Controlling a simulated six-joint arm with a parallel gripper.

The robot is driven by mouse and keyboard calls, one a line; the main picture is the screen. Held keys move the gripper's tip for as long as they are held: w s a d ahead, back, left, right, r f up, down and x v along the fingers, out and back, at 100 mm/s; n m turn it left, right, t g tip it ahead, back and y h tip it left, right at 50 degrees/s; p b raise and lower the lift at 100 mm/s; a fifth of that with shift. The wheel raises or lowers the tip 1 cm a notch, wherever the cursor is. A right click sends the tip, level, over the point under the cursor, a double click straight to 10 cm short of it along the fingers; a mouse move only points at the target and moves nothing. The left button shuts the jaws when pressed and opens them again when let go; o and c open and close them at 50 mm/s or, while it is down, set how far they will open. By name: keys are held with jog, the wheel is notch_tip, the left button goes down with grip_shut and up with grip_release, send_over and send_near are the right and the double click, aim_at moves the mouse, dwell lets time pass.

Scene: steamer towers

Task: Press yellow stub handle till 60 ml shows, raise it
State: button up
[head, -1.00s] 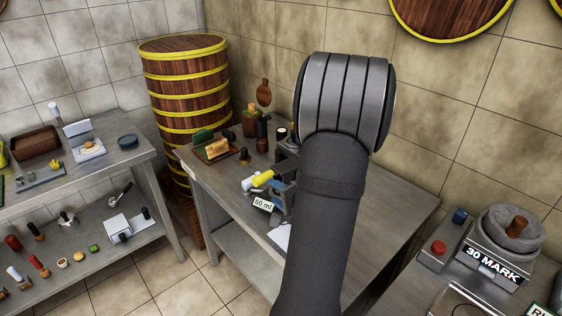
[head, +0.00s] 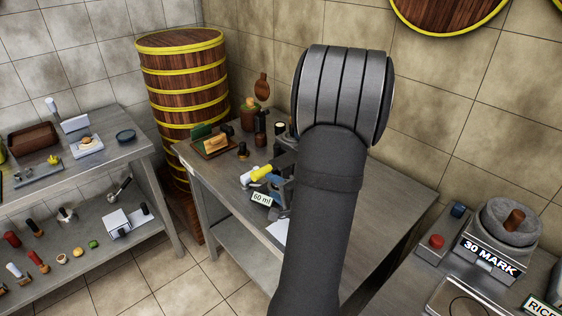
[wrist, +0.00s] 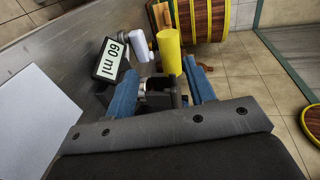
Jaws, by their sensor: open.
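The yellow stub handle (head: 261,173) is on the device on the middle table. In the wrist view the yellow handle (wrist: 168,50) stands just ahead of my gripper (wrist: 160,68), nearer the right finger. The two blue fingers are apart and nothing is clamped between them; I cannot tell whether one touches the handle. A white stub (wrist: 139,46) sits beside the yellow handle. My arm hides much of the device in the head view.
Small bottles and a board with a green block stand behind on the middle table (head: 350,230). A tall wooden steamer tower (head: 180,85) rises behind its left corner. A white sheet (wrist: 35,120) lies left in the wrist view.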

dwell(0.3)
jog(key=m+g+h, duration=0.9)
jog(key=m+g, duration=0.1)
jog(key=m, duration=2.6)
send_near(256, 172)
jog(key=x, duration=0.9)
jog(key=shift+f, duration=0.4)
